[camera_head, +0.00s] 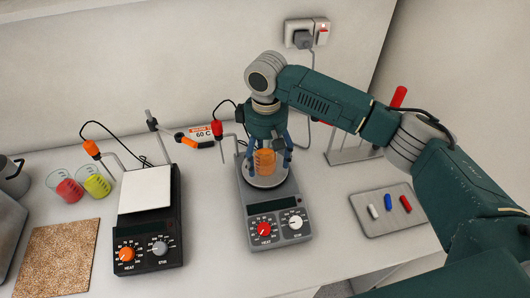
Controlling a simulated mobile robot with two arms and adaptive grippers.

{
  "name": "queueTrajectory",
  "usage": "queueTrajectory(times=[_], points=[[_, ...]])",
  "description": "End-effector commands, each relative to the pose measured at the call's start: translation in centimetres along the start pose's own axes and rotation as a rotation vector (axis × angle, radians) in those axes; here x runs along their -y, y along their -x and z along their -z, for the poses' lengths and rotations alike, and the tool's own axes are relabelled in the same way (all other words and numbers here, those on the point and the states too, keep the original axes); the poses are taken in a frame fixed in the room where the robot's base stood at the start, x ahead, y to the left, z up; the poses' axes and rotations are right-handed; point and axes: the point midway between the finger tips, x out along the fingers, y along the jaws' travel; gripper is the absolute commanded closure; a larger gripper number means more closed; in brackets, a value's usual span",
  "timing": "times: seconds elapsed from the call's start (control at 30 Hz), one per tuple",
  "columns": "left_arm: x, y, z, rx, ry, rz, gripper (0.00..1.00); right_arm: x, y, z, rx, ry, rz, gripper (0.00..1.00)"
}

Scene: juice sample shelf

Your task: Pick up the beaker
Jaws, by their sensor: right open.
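A glass beaker of orange liquid (264,164) stands on the round top of the grey hotplate (261,212). My right gripper (267,163) points straight down over it, with its blue fingers open on either side of the beaker. I cannot tell whether the fingers touch the glass. The gripper body hides the beaker's rim. Two other beakers, one with red liquid (68,190) and one with yellow liquid (96,184), stand on the bench at the left. My left gripper does not show.
A black hotplate with a white square top (146,190) stands left of the grey one. A tray (390,211) with small coloured bars lies at the right. A cork mat (60,257) lies front left. A temperature probe (217,128) stands behind the grey hotplate.

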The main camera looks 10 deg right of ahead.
Motion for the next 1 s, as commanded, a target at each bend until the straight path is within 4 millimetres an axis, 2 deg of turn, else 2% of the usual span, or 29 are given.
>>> queueTrajectory(times=[0.13, 0.33, 0.6, 1.0], points=[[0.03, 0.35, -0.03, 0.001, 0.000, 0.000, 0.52, 0.00, -0.94, -0.04, 0.000, 0.001, 0.000, 0.26], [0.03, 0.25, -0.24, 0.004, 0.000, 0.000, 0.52, 0.00, -1.04, -0.02, -0.001, 0.001, 0.000, 0.28], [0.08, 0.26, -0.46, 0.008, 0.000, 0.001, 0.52, -0.01, -1.02, -0.03, 0.000, 0.001, 0.000, 0.82], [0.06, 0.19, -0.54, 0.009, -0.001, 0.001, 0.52, -0.02, -0.77, 0.00, -0.001, 0.001, -0.001, 0.83]])
